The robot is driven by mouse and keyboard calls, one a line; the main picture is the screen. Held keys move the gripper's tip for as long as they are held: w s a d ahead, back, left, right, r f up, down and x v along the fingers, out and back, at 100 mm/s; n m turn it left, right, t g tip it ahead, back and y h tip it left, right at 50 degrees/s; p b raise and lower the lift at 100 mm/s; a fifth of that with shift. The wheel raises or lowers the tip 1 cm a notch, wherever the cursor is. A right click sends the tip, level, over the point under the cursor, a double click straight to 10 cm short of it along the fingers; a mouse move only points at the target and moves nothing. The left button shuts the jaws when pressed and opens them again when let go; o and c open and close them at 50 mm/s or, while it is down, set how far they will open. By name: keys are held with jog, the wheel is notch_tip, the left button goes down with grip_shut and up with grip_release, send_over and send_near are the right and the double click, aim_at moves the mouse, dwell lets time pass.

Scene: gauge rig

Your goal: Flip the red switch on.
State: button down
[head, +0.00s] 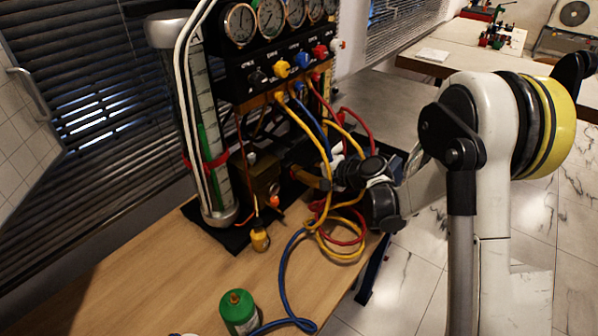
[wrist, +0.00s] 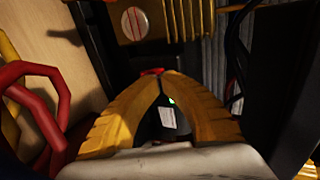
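My gripper (wrist: 160,77) shows in the wrist view with its two yellow fingers arched together and their tips meeting. A small red piece (wrist: 152,72) shows just past the tips; it may be the red switch, but most of it is hidden. I cannot tell whether the tips touch it. In the head view my gripper (head: 309,178) reaches in from the right, low at the front of the gauge rig (head: 245,85). The switch cannot be made out there, among hoses and shadow.
Gauges and coloured knobs, including a red knob (head: 320,51), sit above my gripper. Yellow, blue and red hoses (head: 325,225) loop close around it. A green canister (head: 238,312) stands on the wooden table (head: 150,285). A round disc with a red bar (wrist: 135,23) lies beyond the fingers.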

jog(key=shift+w+r+p, duration=0.2)
jog(key=shift+r+p, duration=0.1)
jog(key=shift+r, duration=0.35)
jog(key=shift+r, duration=0.1)
jog(key=v, duration=0.8)
jog(key=shift+f, duration=0.3)
jog(key=shift+s+d, duration=0.15)
